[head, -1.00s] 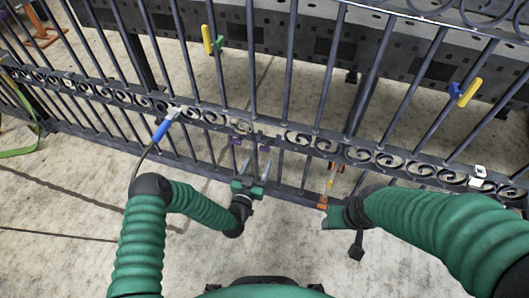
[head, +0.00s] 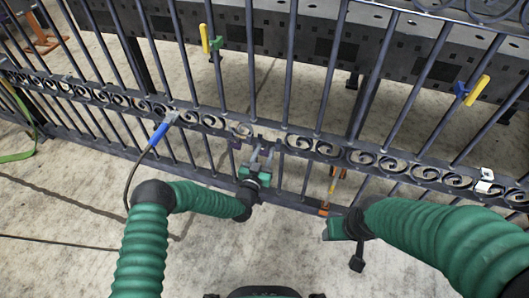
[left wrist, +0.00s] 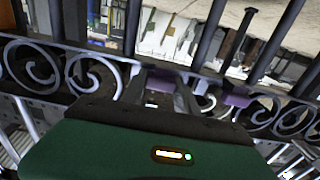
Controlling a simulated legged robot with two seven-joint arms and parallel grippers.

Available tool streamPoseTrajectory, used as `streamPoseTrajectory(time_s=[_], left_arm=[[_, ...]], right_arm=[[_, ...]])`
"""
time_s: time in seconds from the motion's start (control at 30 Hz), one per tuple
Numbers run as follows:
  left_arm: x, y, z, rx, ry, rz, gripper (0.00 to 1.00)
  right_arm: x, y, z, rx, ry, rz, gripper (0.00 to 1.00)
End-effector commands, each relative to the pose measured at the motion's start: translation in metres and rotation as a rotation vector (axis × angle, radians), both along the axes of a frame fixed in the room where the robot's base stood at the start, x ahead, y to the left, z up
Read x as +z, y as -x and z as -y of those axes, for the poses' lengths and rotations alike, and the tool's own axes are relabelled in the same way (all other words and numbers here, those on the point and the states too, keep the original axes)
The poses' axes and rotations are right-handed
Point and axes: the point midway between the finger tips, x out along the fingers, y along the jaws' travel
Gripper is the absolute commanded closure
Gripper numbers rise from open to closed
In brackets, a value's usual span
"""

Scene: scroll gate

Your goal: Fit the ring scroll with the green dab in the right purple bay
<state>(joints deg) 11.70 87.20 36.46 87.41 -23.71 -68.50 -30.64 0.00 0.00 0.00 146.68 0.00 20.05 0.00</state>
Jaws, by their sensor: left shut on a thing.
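My left gripper (head: 262,155) is at the gate's scroll band, near its middle. It is shut on a small scroll piece, which its fingers (left wrist: 165,90) and dark body mostly hide. I cannot make out a green dab on it. Purple bay parts (left wrist: 237,97) show right of the fingers in the left wrist view, and another purple part (left wrist: 168,61) is just behind them. I cannot tell whether the held piece touches a bay. My right gripper (head: 333,229) is low in front of the gate, and its jaws are not clear.
The dark gate (head: 320,146) has upright bars and a band of fixed scrolls. A blue-handled tool (head: 159,133) with a cable is on the band at left. Yellow handles (head: 205,38) (head: 477,90) are higher up. An orange tool (head: 335,173) is near the right gripper.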

Motion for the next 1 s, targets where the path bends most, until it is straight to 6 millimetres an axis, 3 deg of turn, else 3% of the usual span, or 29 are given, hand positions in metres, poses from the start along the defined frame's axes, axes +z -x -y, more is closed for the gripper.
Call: streamPoseTrajectory(time_s=[0.13,1.0], left_arm=[[-0.0004,0.0002,-0.0002,0.0,0.0,0.0,1.0],[-0.0008,0.0002,-0.0003,0.0,0.0,-0.001,1.0]], right_arm=[[-0.0001,0.0,0.0,0.0,0.0,0.0,0.42],[-0.0001,0.0,0.0,0.0,0.0,0.0,0.42]])
